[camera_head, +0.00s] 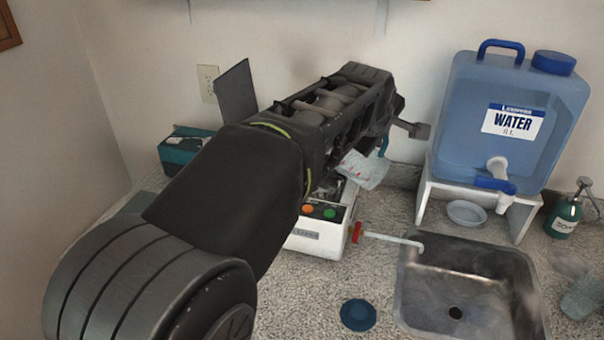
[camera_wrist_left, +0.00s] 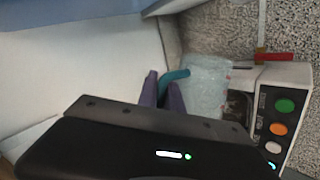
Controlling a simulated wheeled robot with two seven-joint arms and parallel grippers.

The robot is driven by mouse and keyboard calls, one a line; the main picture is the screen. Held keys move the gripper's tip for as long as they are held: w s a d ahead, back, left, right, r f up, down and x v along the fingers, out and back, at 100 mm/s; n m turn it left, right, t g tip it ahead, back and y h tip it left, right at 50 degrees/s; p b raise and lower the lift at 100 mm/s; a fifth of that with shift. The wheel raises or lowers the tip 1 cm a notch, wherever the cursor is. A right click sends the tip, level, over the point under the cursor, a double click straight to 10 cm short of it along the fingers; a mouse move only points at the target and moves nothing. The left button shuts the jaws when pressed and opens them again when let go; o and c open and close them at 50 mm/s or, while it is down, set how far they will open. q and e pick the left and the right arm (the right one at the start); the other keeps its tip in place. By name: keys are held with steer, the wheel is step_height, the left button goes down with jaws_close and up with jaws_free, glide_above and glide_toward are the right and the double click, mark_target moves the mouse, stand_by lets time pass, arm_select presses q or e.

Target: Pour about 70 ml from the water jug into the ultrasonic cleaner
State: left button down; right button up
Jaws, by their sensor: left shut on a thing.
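The ultrasonic cleaner (camera_head: 322,242) is a white box with green and orange buttons on the counter. Its front panel shows in the left wrist view (camera_wrist_left: 266,118), with its dark basin partly visible. A clear jug (camera_head: 363,170) with a teal handle is tilted over the cleaner. The jug also shows in the left wrist view (camera_wrist_left: 208,88). My left gripper (camera_wrist_left: 162,90) is shut on the jug's teal handle (camera_wrist_left: 174,76). My left arm covers much of the cleaner in the head view. I cannot make out a water stream or the jug's level. My right gripper is not in view.
A blue water container (camera_head: 515,125) with a tap stands on a white stand (camera_head: 428,195) at right. A metal sink (camera_head: 468,290) lies below it. A red-handled drain tap (camera_head: 357,232) sticks out toward the sink. A blue disc (camera_head: 358,314) and soap bottle (camera_head: 566,215) are nearby.

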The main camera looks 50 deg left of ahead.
arm_select(q)
steer(key=shift+s+a+f, duration=0.1)
steer(key=shift+a+f, duration=0.05)
steer(key=shift+f, duration=0.05)
steer(key=shift+s+a+n+t+h, duration=0.1)
steer(key=shift+a+n+t+h, duration=0.2)
steer(key=shift+h, duration=0.2)
steer(key=shift+s+a+n+h+b, duration=0.2)
steer(key=shift+n+h+b, duration=0.1)
steer(key=shift+b, duration=0.4)
steer(key=shift+a+r, duration=0.15)
steer(key=shift+r, duration=0.05)
steer(key=shift+s+a+r, duration=0.1)
steer(key=shift+s+a, duration=0.05)
steer(key=shift+a, duration=0.1)
steer(key=shift+s+a+r+n+t+h+b, duration=0.15)
steer(key=shift+s+a+r+t+h+b, duration=0.1)
steer(key=shift+a, duration=0.2)
steer(key=shift+s+a+r+n+t+h+b, duration=0.15)
steer(key=shift+s+a+r+t+h+b, duration=0.1)
steer(key=shift+a, duration=0.15)
stand_by(0.6)
steer(key=shift+a+r, duration=0.1)
steer(key=shift+r, duration=0.1)
stand_by(0.7)
